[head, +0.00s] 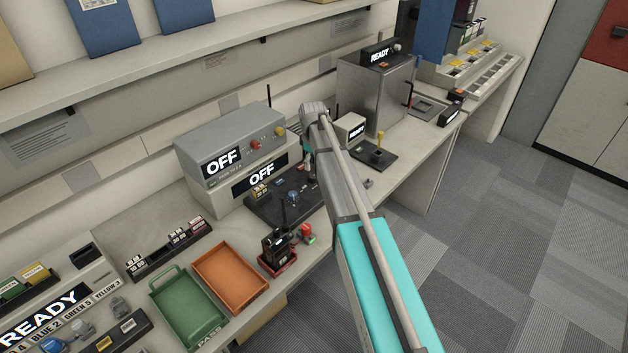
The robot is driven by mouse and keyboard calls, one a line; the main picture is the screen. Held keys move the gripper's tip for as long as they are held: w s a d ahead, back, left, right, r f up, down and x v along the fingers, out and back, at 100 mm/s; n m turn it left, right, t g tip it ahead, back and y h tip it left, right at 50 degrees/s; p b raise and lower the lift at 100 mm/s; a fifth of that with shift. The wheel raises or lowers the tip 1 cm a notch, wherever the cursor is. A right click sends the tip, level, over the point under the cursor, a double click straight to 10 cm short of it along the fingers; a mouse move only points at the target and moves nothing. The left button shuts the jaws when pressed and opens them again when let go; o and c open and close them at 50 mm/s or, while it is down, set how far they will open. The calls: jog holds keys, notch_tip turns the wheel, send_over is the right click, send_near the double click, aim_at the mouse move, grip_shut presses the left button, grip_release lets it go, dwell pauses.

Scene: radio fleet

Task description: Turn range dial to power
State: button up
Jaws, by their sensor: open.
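A grey tester box (230,143) stands on the bench left of my arm, with OFF on its upper display (222,162) and OFF on its lower display (261,174). A red knob (255,145) and an orange-yellow knob (280,131) are on its sloped face. A black plate (270,208) in front carries a dark dial with blue on it (293,196). The dial labels are too small to read, so I cannot tell which is the range dial. My gripper (308,167) is open, small and partly hidden by my arm, near the plate's right end.
A green tray (188,304) and an orange tray (230,279) lie in front at left. A handheld radio (277,246) stands in a red holder beside them. A black stand with a yellow-topped lever (380,140) and a metal cabinet (378,92) are at right.

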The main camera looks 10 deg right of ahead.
aim_at(313, 176)
jog(key=shift+f+b, duration=2.9)
jog(key=shift+f, duration=0.3)
grip_shut()
jog(key=shift+d, duration=0.2)
jog(key=shift+a, duration=0.1)
